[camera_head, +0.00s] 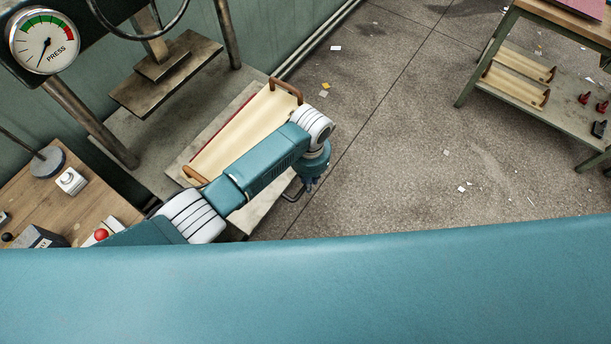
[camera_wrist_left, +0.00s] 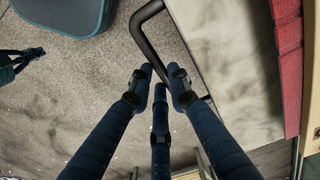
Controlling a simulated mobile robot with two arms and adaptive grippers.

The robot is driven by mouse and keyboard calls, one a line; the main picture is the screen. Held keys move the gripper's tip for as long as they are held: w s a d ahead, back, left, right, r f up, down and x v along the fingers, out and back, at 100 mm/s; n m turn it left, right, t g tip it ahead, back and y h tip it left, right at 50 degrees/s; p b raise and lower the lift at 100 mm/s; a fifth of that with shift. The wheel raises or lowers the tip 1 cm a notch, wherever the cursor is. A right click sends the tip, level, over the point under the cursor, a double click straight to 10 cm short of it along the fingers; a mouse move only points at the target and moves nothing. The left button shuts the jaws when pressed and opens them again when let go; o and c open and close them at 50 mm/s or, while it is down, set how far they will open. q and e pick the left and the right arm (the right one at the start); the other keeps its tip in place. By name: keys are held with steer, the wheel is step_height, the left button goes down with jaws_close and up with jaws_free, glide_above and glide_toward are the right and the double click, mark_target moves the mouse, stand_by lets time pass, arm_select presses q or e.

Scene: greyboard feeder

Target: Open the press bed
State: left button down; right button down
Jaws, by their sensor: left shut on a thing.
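The press bed (camera_head: 262,213) is a pale slab beside the press, with a cream tray (camera_head: 245,130) with brown handles lying on it. In the left wrist view the bed (camera_wrist_left: 215,50) shows its pale top next to a red strip. A black bar handle (camera_head: 292,194) sits at its near edge. My left gripper (camera_head: 312,182) points down beside this edge. In the left wrist view its dark fingers (camera_wrist_left: 158,88) are closed around the handle (camera_wrist_left: 142,22). Dark fingers at the left edge look like my right gripper (camera_wrist_left: 22,62); their opening is unclear.
The press plate (camera_head: 165,75) stands raised behind the bed, between metal posts. A wooden bench (camera_head: 85,200) with a red button is at left. A shelved table (camera_head: 540,60) stands at upper right. The concrete floor (camera_head: 400,150) right of the bed is largely clear, with small scraps.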

arm_select(q)
steer(key=shift+w+r, duration=0.1)
arm_select(e)
steer(key=shift+d, duration=0.15)
arm_select(q)
steer(key=c, duration=1.6)
jaws_free()
step_height(320, 180, up, 12)
arm_select(e)
steer(key=shift+w, duration=0.25)
